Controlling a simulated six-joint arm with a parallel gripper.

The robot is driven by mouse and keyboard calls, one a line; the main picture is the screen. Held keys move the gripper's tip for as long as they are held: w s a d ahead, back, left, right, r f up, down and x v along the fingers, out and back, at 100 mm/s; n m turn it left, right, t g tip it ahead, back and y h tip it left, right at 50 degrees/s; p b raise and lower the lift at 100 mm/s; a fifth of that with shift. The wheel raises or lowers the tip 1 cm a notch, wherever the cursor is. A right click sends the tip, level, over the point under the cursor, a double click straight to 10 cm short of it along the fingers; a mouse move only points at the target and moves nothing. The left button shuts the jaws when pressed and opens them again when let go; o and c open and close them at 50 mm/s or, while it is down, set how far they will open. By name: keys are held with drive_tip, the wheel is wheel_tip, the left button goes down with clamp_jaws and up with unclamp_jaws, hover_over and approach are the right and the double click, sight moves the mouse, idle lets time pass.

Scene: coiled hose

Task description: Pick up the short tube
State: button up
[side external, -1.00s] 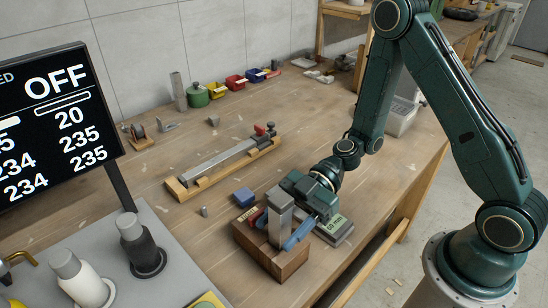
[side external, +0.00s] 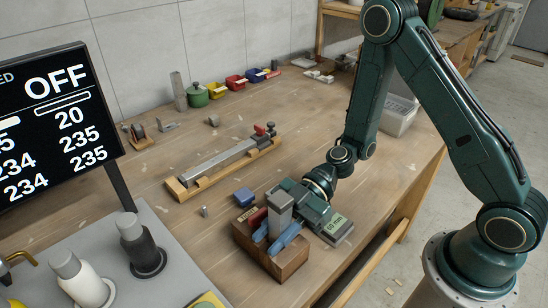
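A grey upright piece (side external: 279,212) with a light top stands at the wooden block (side external: 285,266); I cannot tell whether it is the short tube. A small metal cylinder (side external: 204,211) stands on the bench to the left of the block. My gripper (side external: 276,237) is low over the block, reaching in from the right. Its blue fingers lie around the lower part of the grey piece, one in front and one to its left. I cannot tell whether they touch it. Their contact area is hidden.
A blue box (side external: 244,196) sits behind the block, and a grey device with a green display (side external: 336,227) is to its right. A metal rail on a wooden base (side external: 225,165) lies farther back. Coloured bins (side external: 235,82) line the wall. Bench space between is mostly clear.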

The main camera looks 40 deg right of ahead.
drive_tip(key=c, duration=0.4)
drive_tip(key=shift+r, duration=0.1)
wheel_tip(320, 180, up, 20)
drive_tip(key=shift+f, duration=0.1)
idle(0.9)
idle(0.5)
